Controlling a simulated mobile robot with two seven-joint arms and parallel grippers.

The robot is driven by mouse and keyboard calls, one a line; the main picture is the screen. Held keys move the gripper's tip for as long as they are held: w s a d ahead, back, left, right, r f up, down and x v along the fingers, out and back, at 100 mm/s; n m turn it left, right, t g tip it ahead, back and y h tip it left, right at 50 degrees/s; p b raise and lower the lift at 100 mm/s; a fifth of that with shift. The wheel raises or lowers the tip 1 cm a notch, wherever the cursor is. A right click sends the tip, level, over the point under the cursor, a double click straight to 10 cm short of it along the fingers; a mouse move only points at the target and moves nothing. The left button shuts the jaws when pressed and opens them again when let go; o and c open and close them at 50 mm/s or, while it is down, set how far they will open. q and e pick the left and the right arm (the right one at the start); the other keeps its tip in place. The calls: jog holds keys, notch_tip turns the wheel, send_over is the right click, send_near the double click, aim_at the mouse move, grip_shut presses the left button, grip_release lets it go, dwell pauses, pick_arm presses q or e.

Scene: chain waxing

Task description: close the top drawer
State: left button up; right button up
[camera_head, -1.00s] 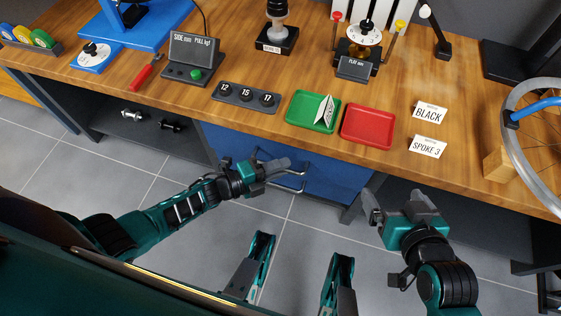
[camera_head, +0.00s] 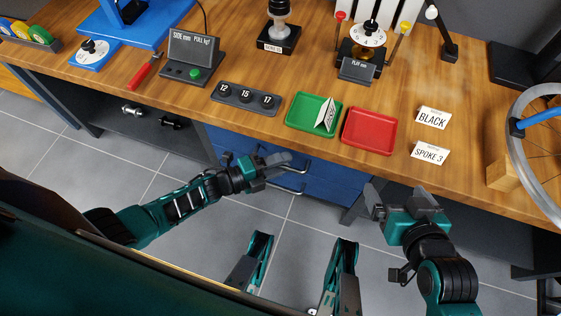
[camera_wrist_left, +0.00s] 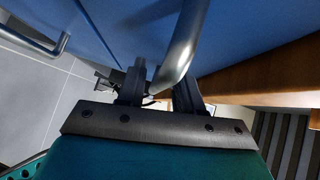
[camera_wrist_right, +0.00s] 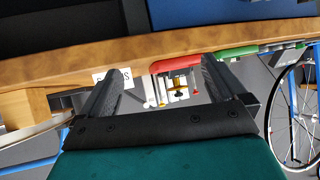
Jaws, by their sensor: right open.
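The blue top drawer (camera_head: 326,173) is under the workbench's front edge, its front close to flush with the drawer below. My left gripper (camera_head: 278,163) is at its metal handle (camera_head: 296,169). In the left wrist view the handle (camera_wrist_left: 180,50) passes between my left fingers (camera_wrist_left: 158,90), which are drawn close together around it. Part of the handle is hidden by the fingers. My right gripper (camera_head: 398,198) is open and empty, in front of the bench to the right. Its fingers (camera_wrist_right: 158,85) are wide apart in the right wrist view.
A lower blue drawer (camera_head: 325,192) with its own handle (camera_head: 290,190) is just below. The workbench (camera_head: 240,120) above holds a green tray (camera_head: 302,112), a red tray (camera_head: 369,131) and label cards. A wheel (camera_head: 520,150) stands at the right. The floor in front is clear.

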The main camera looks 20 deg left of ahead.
pick_arm(q)
jog(key=p+v, duration=0.2)
jog(key=v, duration=1.1)
jog(key=shift+w+f, duration=0.1)
